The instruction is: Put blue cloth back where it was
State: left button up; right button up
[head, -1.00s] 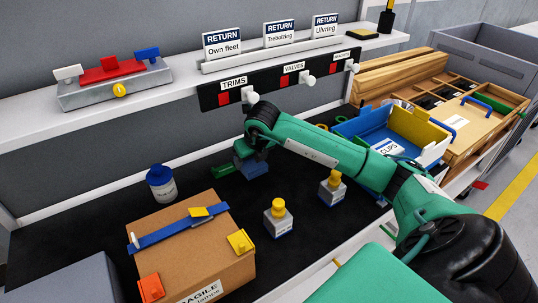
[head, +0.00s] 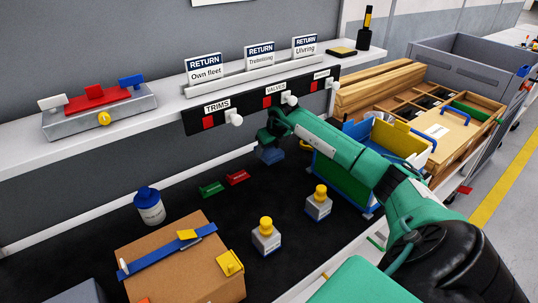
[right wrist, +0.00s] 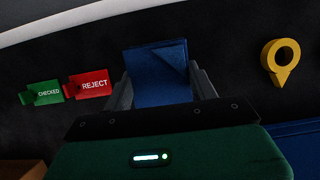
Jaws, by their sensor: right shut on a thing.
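The blue cloth (head: 271,155) is a folded dark blue square below my right gripper (head: 272,141), over the back of the black bench mat. In the right wrist view the cloth (right wrist: 158,72) sits between the two grey fingers of the right gripper (right wrist: 160,90), which is shut on it. The cloth's underside is hidden, so I cannot tell if it touches the mat. My left gripper is not in view.
Green CHECKED (head: 211,189) and red REJECT (head: 237,177) tags lie left of the cloth. A yellow pin-shaped piece (right wrist: 279,60) is right of it. A bin (head: 400,140) stands right.

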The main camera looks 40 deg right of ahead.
aim_at(269, 155)
notch_tip(269, 155, down, 4)
jog(key=shift+d+r, duration=0.15)
jog(key=shift+r, duration=0.05)
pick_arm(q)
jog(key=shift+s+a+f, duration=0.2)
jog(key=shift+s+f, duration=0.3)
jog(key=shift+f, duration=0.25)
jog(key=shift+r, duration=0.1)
pick_arm(e)
jog(key=o, duration=0.9)
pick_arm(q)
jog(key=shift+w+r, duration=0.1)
pick_arm(e)
jog(key=shift+o, duration=0.2)
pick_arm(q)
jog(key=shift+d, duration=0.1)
